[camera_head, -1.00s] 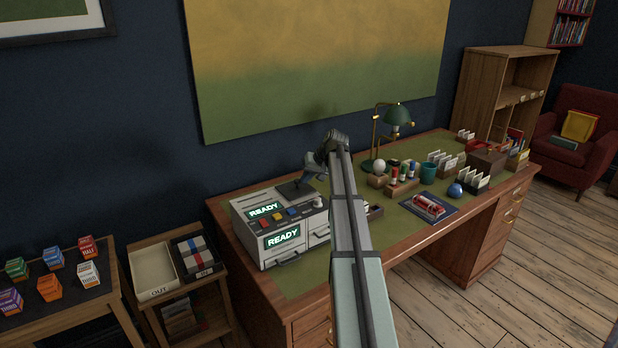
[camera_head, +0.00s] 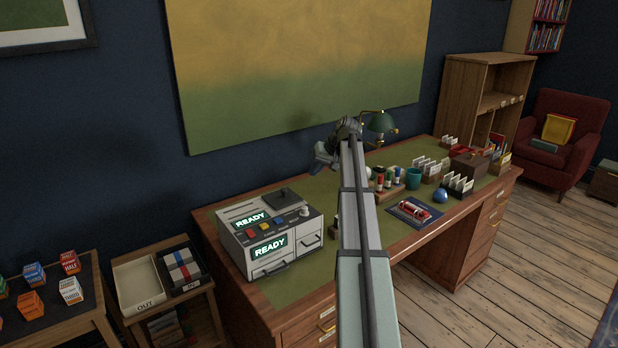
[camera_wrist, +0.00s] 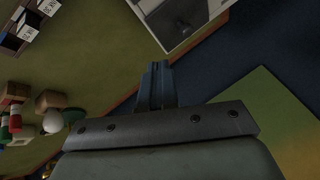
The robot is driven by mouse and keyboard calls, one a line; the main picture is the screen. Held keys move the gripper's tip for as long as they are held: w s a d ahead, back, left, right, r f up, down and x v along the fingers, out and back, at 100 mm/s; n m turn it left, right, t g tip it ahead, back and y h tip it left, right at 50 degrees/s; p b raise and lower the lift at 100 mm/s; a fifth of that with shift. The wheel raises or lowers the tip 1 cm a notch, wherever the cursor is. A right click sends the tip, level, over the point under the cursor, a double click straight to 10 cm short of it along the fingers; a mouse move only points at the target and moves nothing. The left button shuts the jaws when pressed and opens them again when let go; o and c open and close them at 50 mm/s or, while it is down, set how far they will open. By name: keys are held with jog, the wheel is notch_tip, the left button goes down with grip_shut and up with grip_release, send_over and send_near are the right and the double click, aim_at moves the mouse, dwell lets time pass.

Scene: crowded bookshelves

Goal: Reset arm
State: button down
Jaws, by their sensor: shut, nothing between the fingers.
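My arm reaches up over the desk in the head view, with my gripper (camera_head: 324,154) at its far end, above the desk's back edge and right of the grey machine. In the wrist view my gripper (camera_wrist: 158,70) has its two fingers together, with nothing between them. The fingers touch nothing that I can see. The grey machine (camera_head: 312,228) with two lit READY displays stands on the left of the desk. Part of it shows at the top of the wrist view (camera_wrist: 205,12).
An OUT tray (camera_head: 139,286) and small boxes stand at left. A red armchair (camera_head: 572,120) is at the far right. Wooden floor lies open in front.

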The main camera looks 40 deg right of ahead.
jog(key=shift+s+d+r, duration=0.15)
jog(key=shift+s+r, duration=0.2)
jog(key=shift+r, duration=0.15)
